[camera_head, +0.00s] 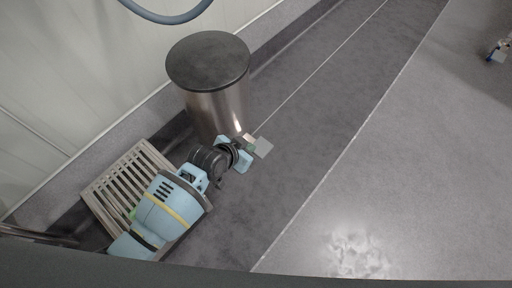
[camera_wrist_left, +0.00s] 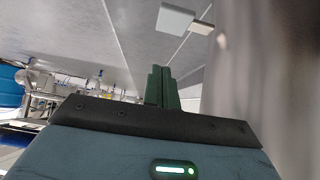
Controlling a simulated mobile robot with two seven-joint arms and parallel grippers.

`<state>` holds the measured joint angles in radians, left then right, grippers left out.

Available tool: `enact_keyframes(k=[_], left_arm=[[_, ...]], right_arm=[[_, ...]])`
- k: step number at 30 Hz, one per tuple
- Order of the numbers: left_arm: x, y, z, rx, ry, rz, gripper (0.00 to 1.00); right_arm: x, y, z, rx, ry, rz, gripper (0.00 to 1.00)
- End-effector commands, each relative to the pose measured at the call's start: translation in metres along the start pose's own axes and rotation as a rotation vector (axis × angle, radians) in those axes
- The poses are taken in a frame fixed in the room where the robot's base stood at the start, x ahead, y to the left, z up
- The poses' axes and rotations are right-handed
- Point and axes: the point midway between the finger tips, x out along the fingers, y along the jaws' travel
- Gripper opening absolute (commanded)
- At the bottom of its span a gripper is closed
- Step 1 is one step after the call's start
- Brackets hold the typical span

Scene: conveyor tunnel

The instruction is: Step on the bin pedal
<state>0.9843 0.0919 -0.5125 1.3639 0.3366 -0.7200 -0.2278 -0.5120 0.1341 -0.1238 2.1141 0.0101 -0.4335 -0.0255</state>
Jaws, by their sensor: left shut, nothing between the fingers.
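The bin (camera_head: 215,108) is a steel cylinder with a dark round lid, standing upright by the wall in the head view; the lid (camera_head: 208,60) is down. Its blurred metal side fills the right of the left wrist view (camera_wrist_left: 270,75). A small beige tab, which looks like the pedal (camera_wrist_left: 201,27), shows at the bin's foot; in the head view it is partly hidden by my gripper. My right gripper is out of view.
A slatted wooden crate or grate (camera_head: 112,188) lies left of my left arm. The wall and its grey skirting (camera_head: 275,30) run behind the bin. The floor to the right (camera_head: 400,150) is clear, apart from a blue-and-white foot or caster (camera_head: 500,50) at the far right.

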Motion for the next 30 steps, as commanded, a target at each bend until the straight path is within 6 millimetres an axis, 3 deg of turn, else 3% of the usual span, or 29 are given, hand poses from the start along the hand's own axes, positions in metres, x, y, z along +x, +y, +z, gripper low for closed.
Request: enact_keyframes(k=[7,18,30], left_arm=[[0.040,0.001,0.004,-0.002,-0.002,0.002,0.00],[0.097,0.001,0.003,-0.001,-0.001,0.001,0.00],[0.122,0.000,0.028,0.000,0.000,0.000,0.00]], right_arm=[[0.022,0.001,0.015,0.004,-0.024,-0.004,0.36],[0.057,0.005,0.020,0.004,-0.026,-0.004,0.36],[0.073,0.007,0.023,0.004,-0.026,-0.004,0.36]])
